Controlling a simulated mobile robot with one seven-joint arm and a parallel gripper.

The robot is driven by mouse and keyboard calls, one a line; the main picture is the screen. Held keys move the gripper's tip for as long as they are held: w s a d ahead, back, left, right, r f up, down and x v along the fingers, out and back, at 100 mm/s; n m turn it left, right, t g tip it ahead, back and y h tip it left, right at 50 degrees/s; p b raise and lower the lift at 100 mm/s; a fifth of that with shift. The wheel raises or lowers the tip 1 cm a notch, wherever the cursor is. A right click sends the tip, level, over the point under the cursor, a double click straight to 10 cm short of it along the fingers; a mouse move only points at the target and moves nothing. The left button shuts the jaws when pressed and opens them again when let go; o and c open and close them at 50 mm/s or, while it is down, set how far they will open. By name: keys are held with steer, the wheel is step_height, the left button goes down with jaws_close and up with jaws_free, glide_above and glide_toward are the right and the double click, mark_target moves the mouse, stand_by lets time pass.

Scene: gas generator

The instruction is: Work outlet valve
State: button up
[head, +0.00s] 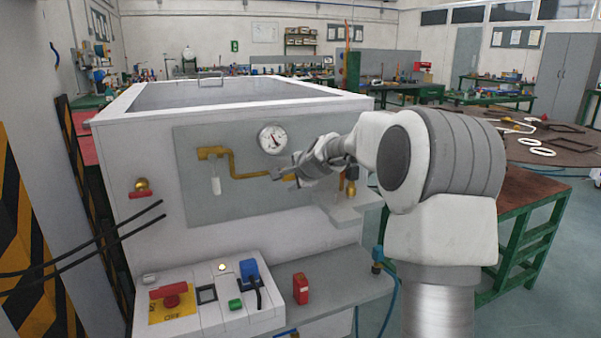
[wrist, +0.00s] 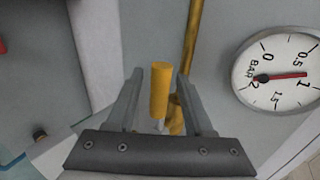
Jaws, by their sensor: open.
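The machine's front has a grey panel (head: 225,200) with brass pipework (head: 240,174) and a round pressure gauge (head: 272,139). My gripper (head: 280,174) is at the pipe just below the gauge and hides part of it. In the wrist view a yellow cylindrical piece (wrist: 160,90), seemingly the outlet valve's handle, stands between the two open fingers of my gripper (wrist: 158,80). A gap shows on both sides of it. The yellow pipe (wrist: 194,35) runs behind it, and the gauge (wrist: 276,72) is to the right.
A brass valve with a red handle (head: 140,189) is at the left of the front. A control box (head: 205,302) and a red block (head: 300,288) sit low on the ledge. A small grey shelf (head: 345,210) juts out below my wrist. A green-framed table (head: 535,205) stands at the right.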

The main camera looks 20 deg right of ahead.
steer(key=v, duration=1.6)
steer(key=shift+s+r+p, duration=0.2)
steer(key=shift+s+p, duration=0.15)
steer(key=shift+p, duration=0.05)
